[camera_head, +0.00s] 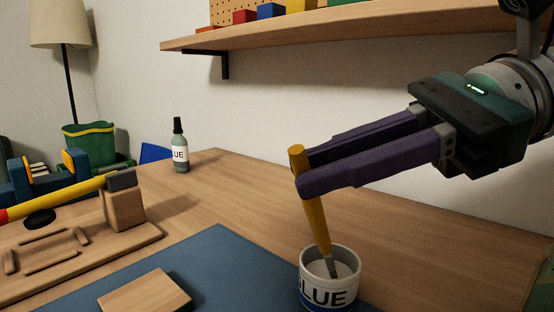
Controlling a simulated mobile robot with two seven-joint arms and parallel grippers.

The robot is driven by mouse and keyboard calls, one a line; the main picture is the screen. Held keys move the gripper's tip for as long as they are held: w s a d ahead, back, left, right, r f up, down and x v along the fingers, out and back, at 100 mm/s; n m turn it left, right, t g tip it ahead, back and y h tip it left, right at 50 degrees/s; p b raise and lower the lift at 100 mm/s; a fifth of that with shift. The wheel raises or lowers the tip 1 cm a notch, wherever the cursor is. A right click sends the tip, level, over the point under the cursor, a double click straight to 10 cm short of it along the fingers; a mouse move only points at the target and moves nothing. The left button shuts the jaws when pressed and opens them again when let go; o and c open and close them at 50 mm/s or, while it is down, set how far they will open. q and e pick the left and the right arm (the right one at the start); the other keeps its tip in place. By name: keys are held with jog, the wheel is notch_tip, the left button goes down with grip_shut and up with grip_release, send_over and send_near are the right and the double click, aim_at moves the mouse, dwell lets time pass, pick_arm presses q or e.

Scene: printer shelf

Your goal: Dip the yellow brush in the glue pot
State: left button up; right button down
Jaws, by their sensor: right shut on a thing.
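My right gripper (305,173) reaches in from the right and is shut on the yellow brush (316,222) near the top of its handle. The brush is nearly upright, tilted a little, with its top toward the left. Its lower metal part is inside the mouth of the white glue pot (327,295), labelled "GLUE". The bristle tip is hidden or too small to make out against the pale inside of the pot. The pot stands at the bottom of the view, cut off by the lower edge. My left gripper is not in view.
A blue mat (215,262) bears a wooden block (145,293). A glue bottle (180,150) stands at the back. A wall shelf (365,24) overhangs the table; the table's right side is clear.

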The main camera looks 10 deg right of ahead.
dwell(0.5)
jog(key=shift+s+a+r+p, duration=0.15)
jog(key=shift+r+p, duration=0.25)
jog(key=shift+r, duration=0.2)
jog(key=shift+s+a+r+p, duration=0.15)
jog(key=shift+a+r+p, duration=0.15)
jog(key=shift+r, duration=0.25)
jog(key=shift+s+a+r+p, duration=0.15)
jog(key=shift+s+r+p, duration=0.05)
jog(key=shift+r+p, duration=0.3)
jog(key=shift+s+a+r+p, duration=0.15)
jog(key=shift+a+r+p, duration=0.15)
jog(key=shift+r, duration=0.25)
jog(key=shift+r+p, duration=1)
jog(key=shift+r, duration=1)
jog(key=shift+d+r, duration=0.1)
